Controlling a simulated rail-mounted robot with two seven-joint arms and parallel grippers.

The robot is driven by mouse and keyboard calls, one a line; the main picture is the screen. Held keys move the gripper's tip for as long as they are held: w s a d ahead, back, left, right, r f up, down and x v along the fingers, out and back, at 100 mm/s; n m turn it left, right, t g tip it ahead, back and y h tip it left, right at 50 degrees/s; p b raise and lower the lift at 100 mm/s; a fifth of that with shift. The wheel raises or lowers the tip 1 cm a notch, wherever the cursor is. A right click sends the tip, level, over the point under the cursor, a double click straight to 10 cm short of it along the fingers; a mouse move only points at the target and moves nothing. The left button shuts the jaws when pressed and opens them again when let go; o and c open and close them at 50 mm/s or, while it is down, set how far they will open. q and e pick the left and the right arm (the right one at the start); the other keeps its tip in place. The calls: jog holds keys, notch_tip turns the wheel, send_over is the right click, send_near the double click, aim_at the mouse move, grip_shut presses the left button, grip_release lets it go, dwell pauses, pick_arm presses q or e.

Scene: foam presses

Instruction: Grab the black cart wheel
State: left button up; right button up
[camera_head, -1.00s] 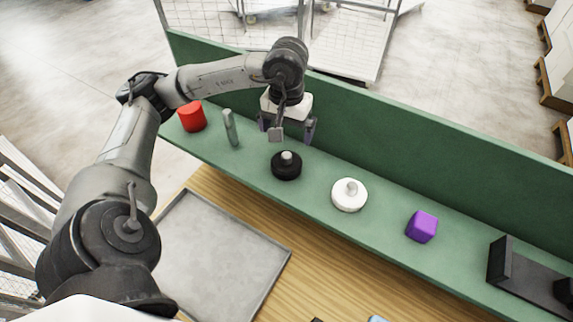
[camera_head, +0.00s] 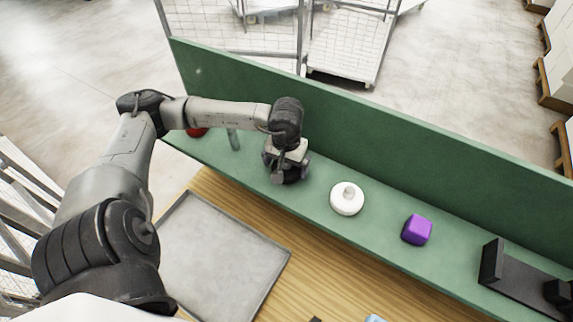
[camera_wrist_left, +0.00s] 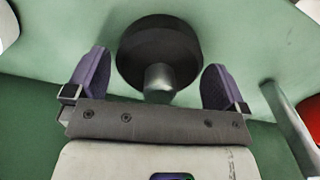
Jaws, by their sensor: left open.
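The black cart wheel (camera_wrist_left: 158,42), a dark disc with a silver hub, lies on the green shelf (camera_wrist_left: 55,30). In the head view the wheel (camera_head: 290,178) is mostly hidden under my left gripper (camera_head: 287,172). In the wrist view my left gripper (camera_wrist_left: 156,82) is open, with a purple-padded finger on either side of the wheel and hub. A gap shows between the left finger and the wheel; the right finger is close to the rim, and I cannot tell if it touches. My right gripper is not in view.
On the shelf stand a white wheel (camera_head: 347,201), a purple cube (camera_head: 417,230), a black bracket (camera_head: 515,277), a grey rod (camera_head: 233,139) and a partly hidden red cylinder (camera_head: 197,132). A green back wall (camera_head: 400,165) rises behind. A grey tray (camera_head: 220,255) lies in front.

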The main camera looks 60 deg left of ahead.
pick_arm(q)
jog(key=shift+f, duration=0.85)
jog(key=c, duration=0.8)
jog(key=shift+r, duration=0.1)
